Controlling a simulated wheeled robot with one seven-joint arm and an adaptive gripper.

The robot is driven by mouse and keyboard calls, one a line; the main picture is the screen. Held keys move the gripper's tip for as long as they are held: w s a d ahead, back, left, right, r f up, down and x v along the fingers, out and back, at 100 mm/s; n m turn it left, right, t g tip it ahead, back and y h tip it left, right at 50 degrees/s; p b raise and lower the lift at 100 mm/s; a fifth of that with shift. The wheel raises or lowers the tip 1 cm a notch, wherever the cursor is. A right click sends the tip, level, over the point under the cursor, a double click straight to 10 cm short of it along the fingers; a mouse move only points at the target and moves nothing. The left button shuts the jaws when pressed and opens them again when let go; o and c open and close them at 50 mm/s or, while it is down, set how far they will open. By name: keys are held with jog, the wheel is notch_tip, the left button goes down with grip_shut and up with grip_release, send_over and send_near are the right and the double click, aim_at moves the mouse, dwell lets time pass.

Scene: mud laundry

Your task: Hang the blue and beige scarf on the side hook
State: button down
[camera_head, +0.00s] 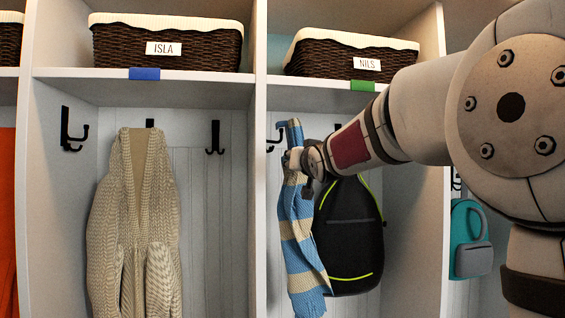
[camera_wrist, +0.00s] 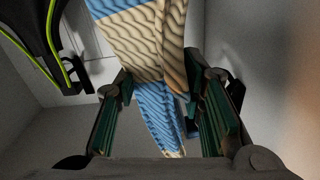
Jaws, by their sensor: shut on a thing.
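The blue and beige scarf (camera_head: 299,245) hangs from my gripper (camera_head: 297,160) in the right cubby, its striped length falling down in front of a black backpack. My gripper is shut on the scarf near its top, with a short end standing above the fingers. In the wrist view the scarf (camera_wrist: 150,40) passes between the two green-padded fingers of my gripper (camera_wrist: 163,110). A dark side hook (camera_head: 275,139) on the cubby's left wall shows just left of the scarf's top. The scarf and gripper overlap the hook area, so I cannot tell whether they touch it.
The black backpack (camera_head: 349,240) with lime trim hangs close behind the scarf. A divider (camera_head: 259,200) separates this cubby from one with a beige cardigan (camera_head: 135,230). Wicker baskets labelled NILS (camera_head: 345,54) and ISLA (camera_head: 166,42) sit on the shelf above. A teal bag (camera_head: 469,235) hangs farther right.

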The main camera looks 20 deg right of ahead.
jog(key=shift+f, duration=0.45)
dwell(0.4)
jog(key=c, duration=1)
grip_release()
jog(key=shift+f, duration=0.1)
jog(key=shift+s+a+f+p, duration=0.15)
jog(key=shift+s+a+p, duration=0.2)
jog(key=shift+s, duration=1.8)
jog(key=shift+s+a+f+p, duration=0.2)
jog(key=shift+s+a, duration=0.3)
jog(key=shift+s, duration=1.6)
jog(key=shift+s+a+f+p, duration=0.15)
jog(key=shift+s+a+p, duration=0.2)
jog(key=shift+s, duration=1.8)
